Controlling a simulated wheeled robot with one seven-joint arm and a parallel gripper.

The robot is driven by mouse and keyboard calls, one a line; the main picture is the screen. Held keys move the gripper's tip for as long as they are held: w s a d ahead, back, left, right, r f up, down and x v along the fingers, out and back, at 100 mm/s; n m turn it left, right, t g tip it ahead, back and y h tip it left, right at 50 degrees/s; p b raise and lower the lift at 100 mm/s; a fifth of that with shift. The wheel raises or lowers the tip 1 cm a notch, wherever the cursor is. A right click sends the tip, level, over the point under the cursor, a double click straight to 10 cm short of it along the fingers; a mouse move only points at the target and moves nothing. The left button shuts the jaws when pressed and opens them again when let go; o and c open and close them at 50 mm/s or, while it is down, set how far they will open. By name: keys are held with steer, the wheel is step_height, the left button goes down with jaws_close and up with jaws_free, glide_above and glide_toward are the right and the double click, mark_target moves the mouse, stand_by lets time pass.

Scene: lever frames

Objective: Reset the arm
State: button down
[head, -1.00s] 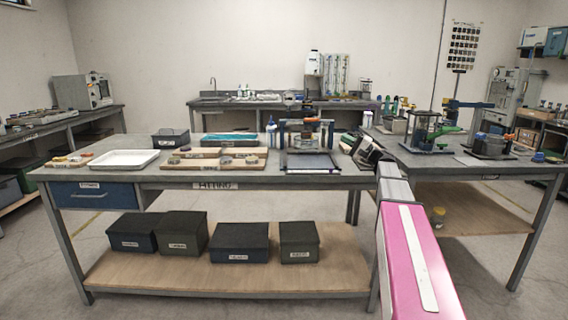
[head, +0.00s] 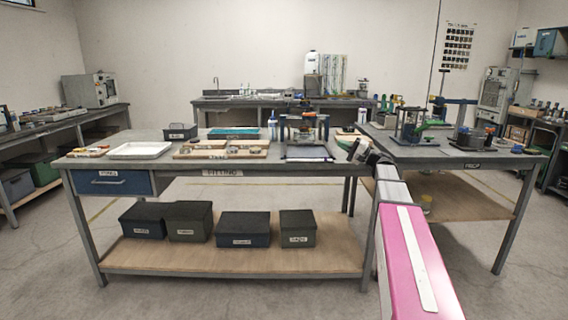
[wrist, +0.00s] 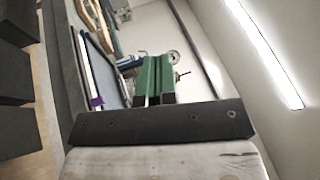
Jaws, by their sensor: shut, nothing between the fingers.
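My arm stretches forward from the lower right of the head view, with a pink link and a grey link. My gripper (head: 357,149) is at its far end, small and dark, over the right end of the front workbench (head: 210,185). It is shut and holds nothing. The wrist view is tilted; a dark bar with screws and a pale worn block fill its lower part.
A white tray (head: 137,150), wooden boards (head: 220,150) and a framed fixture (head: 305,132) stand on the bench. Several lidded boxes (head: 243,229) sit on its lower shelf. A second bench (head: 440,150) with devices adjoins at right. Floor in front is clear.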

steer(key=s+a+f+g+h, duration=0.25)
steer(key=s+f, duration=0.25)
steer(key=f, duration=0.4)
steer(key=s+a+f+n+g+h, duration=0.1)
steer(key=s+a+f+h, duration=0.3)
steer(key=f, duration=0.5)
steer(key=s+a+f+g+h, duration=0.25)
steer(key=s+a+f, duration=0.2)
steer(key=f, duration=0.45)
steer(key=s+d+f+n+g+h, duration=0.1)
steer(key=s+d+f+h, duration=0.2)
steer(key=s+f+h, duration=0.2)
steer(key=s+d+f+n+g+h, duration=0.1)
steer(key=s+d+f+n+h, duration=0.1)
steer(key=s+f+h, duration=0.4)
steer(key=s+d+f, duration=0.1)
steer(key=s+f, duration=0.2)
steer(key=s, duration=0.3)
steer(key=shift+s+f+g, duration=0.15)
steer(key=shift+f+g, duration=0.15)
steer(key=shift+g, duration=0.1)
